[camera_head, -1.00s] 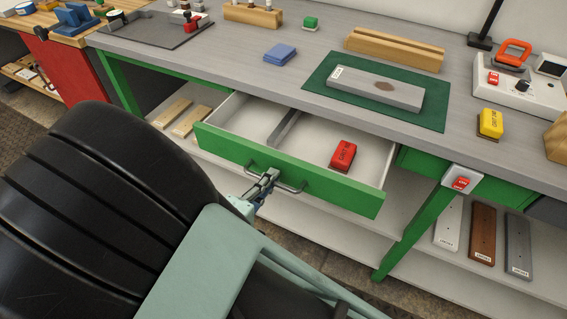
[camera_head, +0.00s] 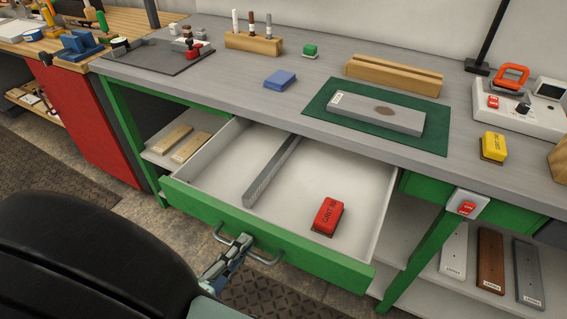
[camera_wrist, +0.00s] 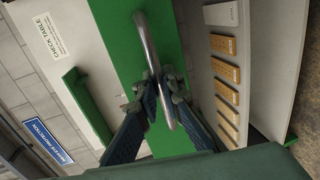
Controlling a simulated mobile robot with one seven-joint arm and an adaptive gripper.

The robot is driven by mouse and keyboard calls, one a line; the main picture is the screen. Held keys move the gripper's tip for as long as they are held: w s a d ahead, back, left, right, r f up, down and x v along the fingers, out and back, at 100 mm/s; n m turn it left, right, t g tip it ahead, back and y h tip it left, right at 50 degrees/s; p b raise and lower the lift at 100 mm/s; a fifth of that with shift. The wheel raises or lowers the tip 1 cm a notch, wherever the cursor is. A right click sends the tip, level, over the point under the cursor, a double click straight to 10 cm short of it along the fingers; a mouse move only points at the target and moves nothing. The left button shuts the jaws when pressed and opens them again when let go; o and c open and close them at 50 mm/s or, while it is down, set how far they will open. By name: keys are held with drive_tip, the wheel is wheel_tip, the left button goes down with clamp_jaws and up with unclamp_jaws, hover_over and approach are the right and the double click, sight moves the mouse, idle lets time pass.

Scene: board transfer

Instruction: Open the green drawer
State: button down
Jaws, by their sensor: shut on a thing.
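The green drawer (camera_head: 300,252) is pulled well out from under the grey bench. Its white inside shows a grey divider bar (camera_head: 270,172) and a red block (camera_head: 327,216). A metal bar handle (camera_head: 264,258) is fixed to its green front. My gripper (camera_head: 236,249) is at the left part of this handle. In the wrist view, my gripper's fingers (camera_wrist: 158,97) are shut around the metal handle (camera_wrist: 152,48), with the green drawer front behind it.
The bench top (camera_head: 230,95) holds a green mat (camera_head: 318,104) with a grey board (camera_head: 375,113), a blue block (camera_head: 280,79) and a yellow block (camera_head: 494,147). A lower shelf (camera_head: 400,250) and a green leg (camera_head: 420,240) stand right of the drawer.

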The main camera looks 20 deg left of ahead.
drive_tip(key=c, duration=2.3)
unclamp_jaws()
drive_tip(key=shift+c, duration=0.2)
drive_tip(key=shift+r, duration=0.1)
